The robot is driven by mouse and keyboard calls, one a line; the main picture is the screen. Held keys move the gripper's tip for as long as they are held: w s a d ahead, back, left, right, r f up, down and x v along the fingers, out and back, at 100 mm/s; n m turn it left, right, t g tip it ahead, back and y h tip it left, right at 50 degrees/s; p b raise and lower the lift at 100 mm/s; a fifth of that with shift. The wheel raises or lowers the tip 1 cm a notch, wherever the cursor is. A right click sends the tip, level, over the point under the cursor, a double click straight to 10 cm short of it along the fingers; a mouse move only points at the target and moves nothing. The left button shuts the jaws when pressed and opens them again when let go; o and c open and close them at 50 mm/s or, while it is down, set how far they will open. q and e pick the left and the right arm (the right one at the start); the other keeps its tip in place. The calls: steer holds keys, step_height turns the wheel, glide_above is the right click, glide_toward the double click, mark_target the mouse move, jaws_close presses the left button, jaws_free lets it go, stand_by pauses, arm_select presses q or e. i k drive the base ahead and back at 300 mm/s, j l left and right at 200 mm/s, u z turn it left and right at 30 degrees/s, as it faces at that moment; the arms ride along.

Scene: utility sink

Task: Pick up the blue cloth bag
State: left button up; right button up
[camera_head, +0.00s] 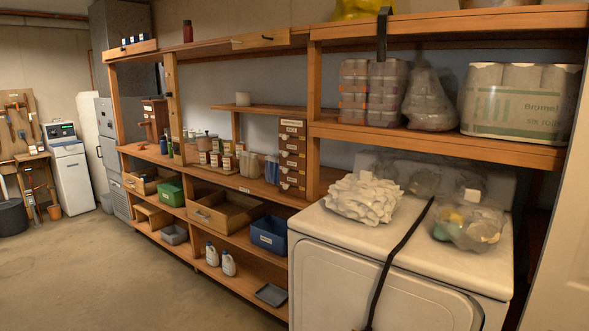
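I cannot make out a blue cloth bag in the head view. The clearest blue thing is an open box-shaped bin (268,236) on the lower wooden shelf, left of the white appliance; it looks rigid, not like cloth. Neither of my grippers is in view.
A white appliance (350,285) stands front right, with a pile of white cloths (362,197), a clear bag (468,225) and a black strap (402,240) on it. Wooden shelving (165,220) lines the wall. The concrete floor (95,270) at left is clear.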

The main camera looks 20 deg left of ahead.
mark_target(271, 168)
steer(key=i+j+z, duration=0.15)
steer(key=i+j, duration=0.5)
steer(key=i+j+z, duration=0.2)
steer(key=i+j, duration=0.4)
steer(key=j, duration=0.15)
steer(key=i+j, duration=0.1)
steer(key=j, duration=0.5)
steer(key=i+j+z, duration=0.1)
steer(key=j, duration=0.5)
steer(key=i+j, duration=0.1)
steer(key=j, duration=0.5)
steer(key=i+j+z, duration=0.1)
steer(key=j, duration=0.5)
